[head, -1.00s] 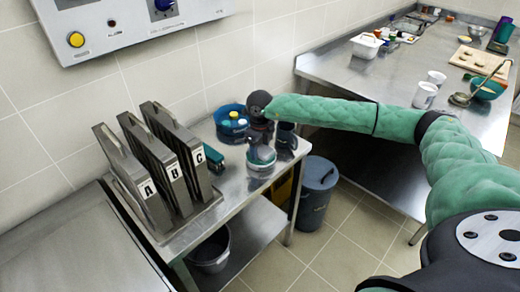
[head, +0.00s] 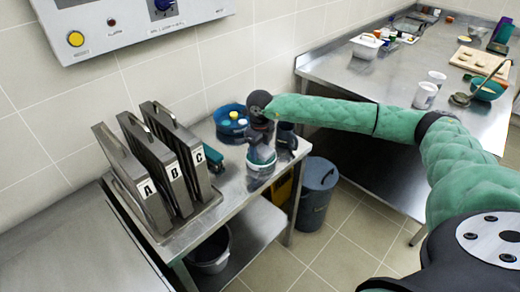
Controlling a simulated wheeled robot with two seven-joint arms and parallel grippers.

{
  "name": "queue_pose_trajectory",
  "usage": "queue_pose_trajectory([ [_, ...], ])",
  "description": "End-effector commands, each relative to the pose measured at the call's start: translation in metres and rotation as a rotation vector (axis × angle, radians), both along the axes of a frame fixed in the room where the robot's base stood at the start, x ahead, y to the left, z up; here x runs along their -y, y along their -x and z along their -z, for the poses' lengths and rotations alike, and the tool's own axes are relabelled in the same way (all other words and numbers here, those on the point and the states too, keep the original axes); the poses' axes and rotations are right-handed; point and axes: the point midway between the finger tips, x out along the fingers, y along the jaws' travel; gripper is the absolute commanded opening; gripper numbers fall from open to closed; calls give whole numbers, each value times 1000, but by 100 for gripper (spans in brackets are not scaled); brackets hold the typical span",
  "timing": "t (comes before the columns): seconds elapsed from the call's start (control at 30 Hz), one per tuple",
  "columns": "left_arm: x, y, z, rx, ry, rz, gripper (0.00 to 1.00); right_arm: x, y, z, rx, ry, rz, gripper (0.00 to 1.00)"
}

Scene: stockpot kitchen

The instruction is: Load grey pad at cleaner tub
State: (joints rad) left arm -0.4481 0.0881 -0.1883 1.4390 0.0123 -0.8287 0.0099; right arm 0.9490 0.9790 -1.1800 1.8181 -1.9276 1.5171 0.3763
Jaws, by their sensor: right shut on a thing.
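My right gripper (head: 260,133) points down just above a small tub (head: 261,164) with a pale rim and teal contents, on the steel side table. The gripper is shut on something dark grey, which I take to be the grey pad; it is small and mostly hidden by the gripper. It is at or just inside the tub's mouth; I cannot tell whether it touches the contents. My left gripper is not in view.
A blue round caddy (head: 226,134) with bottles stands behind the tub. A rack holds dark panels lettered A, B and C (head: 197,157) at the left. A dark cup (head: 287,136) stands to the right. A lidded grey bin (head: 318,190) is on the floor.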

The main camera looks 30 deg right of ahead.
Motion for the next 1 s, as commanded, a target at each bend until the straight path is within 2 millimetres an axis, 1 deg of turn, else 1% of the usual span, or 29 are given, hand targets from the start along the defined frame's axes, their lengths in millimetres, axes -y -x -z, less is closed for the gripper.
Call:
queue_pose_trajectory([
  [0.03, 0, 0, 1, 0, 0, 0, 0, 0, 1, 2, -3, 0, 0, 34],
  [0.57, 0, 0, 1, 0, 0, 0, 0, 0, 1, 2, -3, 0, 0, 34],
  [0.67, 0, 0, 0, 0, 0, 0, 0, 0, 1, -1, -3, 0, 0, 34],
  [1.0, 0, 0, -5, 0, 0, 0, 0, 0, 0, -23, -1, 0, 0, 34],
])
